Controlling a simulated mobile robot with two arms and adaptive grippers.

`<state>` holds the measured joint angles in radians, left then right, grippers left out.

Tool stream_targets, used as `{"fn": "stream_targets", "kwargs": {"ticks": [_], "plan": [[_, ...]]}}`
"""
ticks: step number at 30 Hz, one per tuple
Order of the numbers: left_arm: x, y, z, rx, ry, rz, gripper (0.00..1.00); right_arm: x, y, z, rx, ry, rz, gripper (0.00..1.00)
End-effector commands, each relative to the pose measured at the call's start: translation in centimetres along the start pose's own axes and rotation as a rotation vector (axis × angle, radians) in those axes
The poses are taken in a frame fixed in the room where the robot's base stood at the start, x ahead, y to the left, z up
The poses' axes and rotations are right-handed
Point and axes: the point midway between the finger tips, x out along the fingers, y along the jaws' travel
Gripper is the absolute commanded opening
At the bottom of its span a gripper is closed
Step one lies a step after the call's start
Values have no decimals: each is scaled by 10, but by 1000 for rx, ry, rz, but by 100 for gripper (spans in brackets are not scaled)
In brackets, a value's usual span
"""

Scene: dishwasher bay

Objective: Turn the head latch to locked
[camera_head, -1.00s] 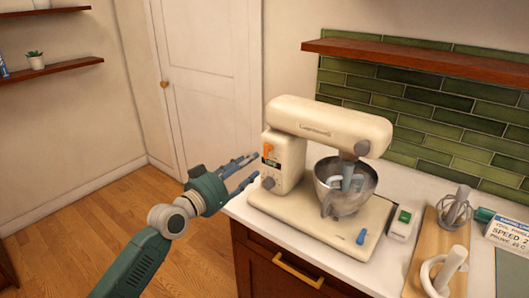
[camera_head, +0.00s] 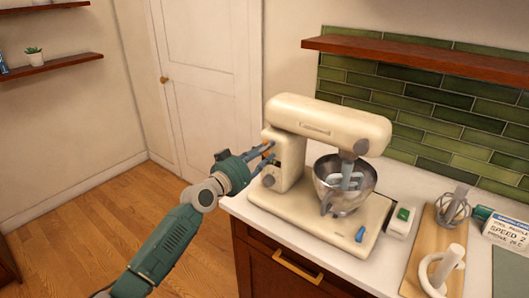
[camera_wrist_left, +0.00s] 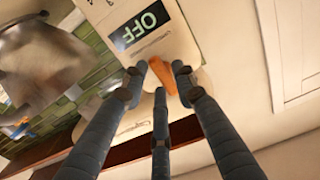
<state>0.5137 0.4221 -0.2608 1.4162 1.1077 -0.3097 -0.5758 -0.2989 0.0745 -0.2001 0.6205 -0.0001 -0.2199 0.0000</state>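The cream stand mixer (camera_head: 335,125) stands on the white counter with its head level over a metal bowl (camera_head: 345,185). The orange head latch (camera_wrist_left: 162,72) is on the mixer's column side, beside a dark "OFF" label (camera_wrist_left: 140,25) in the left wrist view. In the head view the fingers mostly cover the latch. My left gripper (camera_head: 268,152) is at the column, and its three fingers (camera_wrist_left: 160,82) are spread around the latch in the left wrist view. The gripper is open; I cannot tell whether a finger touches the latch. My right gripper is not in view.
A grey knob (camera_head: 268,180) sits low on the column. A blue lever (camera_head: 360,234) is on the mixer base. A green-buttoned box (camera_head: 400,220), a wooden board (camera_head: 418,270) with attachments, and a sign card (camera_head: 508,235) stand to the right. A wooden shelf (camera_head: 420,62) hangs above.

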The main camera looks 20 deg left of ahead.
Motion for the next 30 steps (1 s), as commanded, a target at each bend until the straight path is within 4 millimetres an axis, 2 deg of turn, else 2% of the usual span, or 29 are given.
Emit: {"fn": "stream_targets", "kwargs": {"ticks": [1, 3, 17, 30], "plan": [[0, 0, 0, 0, 0, 0, 13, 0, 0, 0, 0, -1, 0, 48], [0, 0, 0, 0, 0, 0, 0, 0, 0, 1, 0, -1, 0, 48], [0, 1, 1, -78, -2, 1, 0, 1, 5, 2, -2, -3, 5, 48], [0, 1, -2, -444, -2, 2, 0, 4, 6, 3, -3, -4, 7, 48]]}}
